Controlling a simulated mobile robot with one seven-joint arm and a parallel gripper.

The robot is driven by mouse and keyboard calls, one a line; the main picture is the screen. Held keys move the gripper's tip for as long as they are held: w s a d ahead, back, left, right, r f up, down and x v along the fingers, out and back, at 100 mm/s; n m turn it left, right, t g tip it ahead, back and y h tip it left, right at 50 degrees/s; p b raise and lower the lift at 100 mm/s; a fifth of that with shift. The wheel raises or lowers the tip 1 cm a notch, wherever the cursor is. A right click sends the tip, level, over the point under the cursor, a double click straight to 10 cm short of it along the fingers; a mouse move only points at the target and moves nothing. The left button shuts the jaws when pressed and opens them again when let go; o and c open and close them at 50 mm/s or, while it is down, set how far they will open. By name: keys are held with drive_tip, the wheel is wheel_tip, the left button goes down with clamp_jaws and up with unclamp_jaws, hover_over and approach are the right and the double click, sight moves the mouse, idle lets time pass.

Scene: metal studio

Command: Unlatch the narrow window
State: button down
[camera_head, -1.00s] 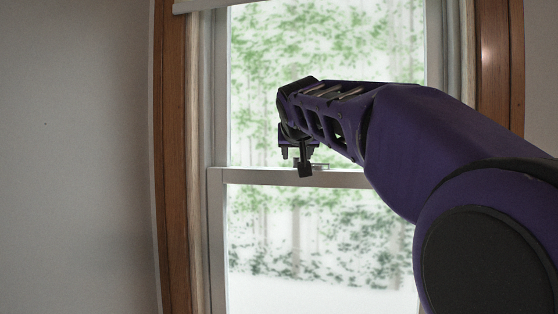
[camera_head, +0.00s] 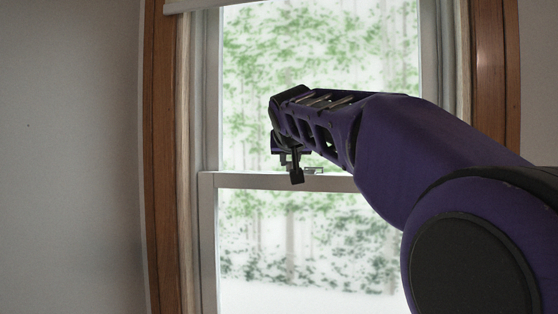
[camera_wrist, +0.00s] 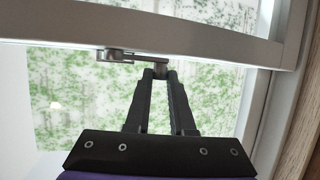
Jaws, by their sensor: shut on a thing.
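The narrow window has a white lower sash, and its top rail (camera_head: 230,181) crosses the head view at mid height. A small metal latch (camera_head: 314,170) sits on that rail; in the wrist view its body (camera_wrist: 115,55) is at upper centre, with its lever reaching right. My gripper (camera_head: 296,175) is at the rail, just left of the latch body in the head view. In the wrist view the fingertips (camera_wrist: 160,73) are close together on the end of the latch lever (camera_wrist: 152,61). The fingertips partly hide the lever's end.
Brown wooden trim (camera_head: 160,160) frames the window on both sides. A white blind edge (camera_head: 190,5) shows at the top left. A plain grey wall (camera_head: 70,160) lies to the left. My arm covers much of the window's right side.

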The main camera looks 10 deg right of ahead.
drive_tip(key=shift+s+n+y, duration=0.1)
drive_tip(key=shift+n+y, duration=0.2)
drive_tip(key=shift+y, duration=0.1)
drive_tip(key=shift+s+d+n+y, duration=0.1)
drive_tip(key=shift+s+n+y, duration=0.3)
drive_tip(key=shift+n+y, duration=0.55)
drive_tip(key=shift+s+d+n+g+y+p, duration=0.4)
drive_tip(key=shift+s+d+n+g+y, duration=0.3)
drive_tip(key=shift+n+g+y, duration=1.15)
drive_tip(key=shift+s+d+n+g+y+p, duration=0.45)
drive_tip(key=shift+s+n+g+y, duration=0.55)
drive_tip(key=shift+n+y, duration=1.5)
drive_tip(key=shift+s+d+n+g+y+p, duration=0.3)
drive_tip(key=shift+s+d+n+g+y, duration=0.35)
drive_tip(key=shift+n+g+y, duration=1.5)
drive_tip(key=shift+n+t+h, duration=0.25)
drive_tip(key=shift+n+t, duration=0.15)
drive_tip(key=shift+n, duration=0.05)
drive_tip(key=shift+f, duration=0.1)
drive_tip(key=c, duration=0.8)
unclamp_jaws()
